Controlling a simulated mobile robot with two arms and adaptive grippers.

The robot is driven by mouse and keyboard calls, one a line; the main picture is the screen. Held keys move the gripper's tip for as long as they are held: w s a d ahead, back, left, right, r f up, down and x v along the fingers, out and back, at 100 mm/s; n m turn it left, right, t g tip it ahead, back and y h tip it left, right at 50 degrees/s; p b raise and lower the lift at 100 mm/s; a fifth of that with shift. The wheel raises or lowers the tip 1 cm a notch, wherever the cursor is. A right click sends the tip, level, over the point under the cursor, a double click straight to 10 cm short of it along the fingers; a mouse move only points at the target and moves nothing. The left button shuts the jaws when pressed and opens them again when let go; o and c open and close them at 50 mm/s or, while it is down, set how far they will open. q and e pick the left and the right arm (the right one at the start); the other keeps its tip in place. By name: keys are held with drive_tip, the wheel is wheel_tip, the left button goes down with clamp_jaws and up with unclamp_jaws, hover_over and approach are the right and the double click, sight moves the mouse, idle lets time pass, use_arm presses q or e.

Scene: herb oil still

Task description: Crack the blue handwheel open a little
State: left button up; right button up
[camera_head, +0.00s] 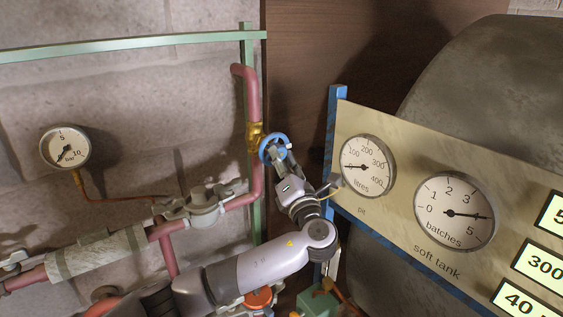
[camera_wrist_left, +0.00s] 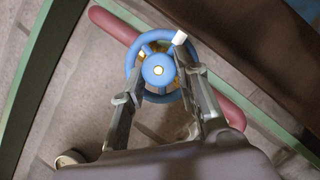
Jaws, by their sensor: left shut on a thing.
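The blue handwheel (camera_head: 273,147) sits on a brass valve (camera_head: 255,134) in the upright red pipe, at the middle of the head view. In the left wrist view the handwheel (camera_wrist_left: 158,71) faces the camera, with spokes and a round hub. My left gripper (camera_head: 279,160) reaches up to the wheel from below, its fingers (camera_wrist_left: 160,75) on either side of the hub. It is shut on the handwheel. The fingers hide part of the wheel's lower rim. My right gripper is not in view.
A gauge panel (camera_head: 405,225) with two dials stands close to the right of my left wrist. A green frame post (camera_head: 247,80) runs behind the red pipe (camera_head: 253,90). A pressure gauge (camera_head: 65,147) hangs at the left. An orange handwheel (camera_head: 258,298) shows low down.

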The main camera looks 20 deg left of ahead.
use_arm(q)
drive_tip(key=n+g+y+b, duration=0.1)
drive_tip(key=n+y+b, duration=0.1)
drive_tip(key=n+b, duration=0.2)
drive_tip(key=n+g+y+b, duration=0.1)
drive_tip(key=n+y+b, duration=0.1)
drive_tip(key=n+b, duration=0.2)
drive_tip(key=n+g+y+b, duration=0.1)
drive_tip(key=n+g+b, duration=0.1)
drive_tip(key=n, duration=0.3)
drive_tip(key=shift+w+d+f+n+y+b, duration=0.3)
drive_tip(key=shift+w+y+b, duration=0.1)
drive_tip(key=shift+b, duration=0.5)
drive_tip(key=o, duration=1.2)
drive_tip(key=shift+s+r, duration=0.1)
drive_tip(key=shift+c, duration=0.2)
drive_tip(key=v, duration=1.2)
